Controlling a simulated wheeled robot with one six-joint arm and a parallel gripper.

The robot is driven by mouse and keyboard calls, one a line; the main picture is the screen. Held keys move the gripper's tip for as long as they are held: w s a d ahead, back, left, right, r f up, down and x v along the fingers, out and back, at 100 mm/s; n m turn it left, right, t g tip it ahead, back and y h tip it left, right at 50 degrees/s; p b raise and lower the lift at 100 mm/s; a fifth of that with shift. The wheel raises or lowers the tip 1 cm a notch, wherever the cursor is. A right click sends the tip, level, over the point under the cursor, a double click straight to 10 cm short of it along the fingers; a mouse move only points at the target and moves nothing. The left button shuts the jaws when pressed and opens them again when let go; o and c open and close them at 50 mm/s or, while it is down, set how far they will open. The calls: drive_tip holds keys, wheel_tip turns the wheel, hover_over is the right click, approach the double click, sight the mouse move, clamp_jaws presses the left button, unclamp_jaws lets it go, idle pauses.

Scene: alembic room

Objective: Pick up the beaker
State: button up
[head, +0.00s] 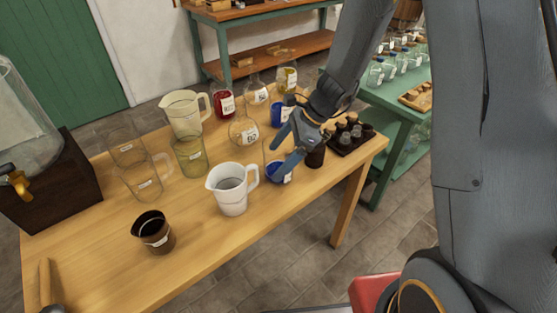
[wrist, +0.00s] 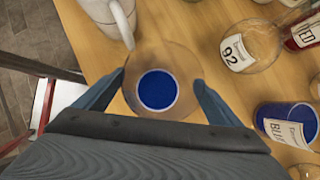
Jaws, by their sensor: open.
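A clear glass beaker with blue liquid (wrist: 158,90) stands on the wooden table (head: 225,255), seen from above in the wrist view. In the head view the beaker (head: 284,180) is partly hidden behind my gripper, with its blue liquid and a white label showing low down. My gripper (head: 274,160) is open, tilted down over the beaker. In the wrist view its two fingers (wrist: 159,84) lie on either side of the beaker's outline. Whether they touch the glass I cannot tell.
A white jug (head: 231,192) stands close to the beaker's left in the head view. A round flask labelled 92 (wrist: 255,45) and a blue labelled container (wrist: 290,122) are nearby in the wrist view. A dark rack of small bottles (head: 346,138) sits at the table's right end.

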drive_tip(key=shift+f, duration=0.1)
drive_tip(key=c, duration=1.3)
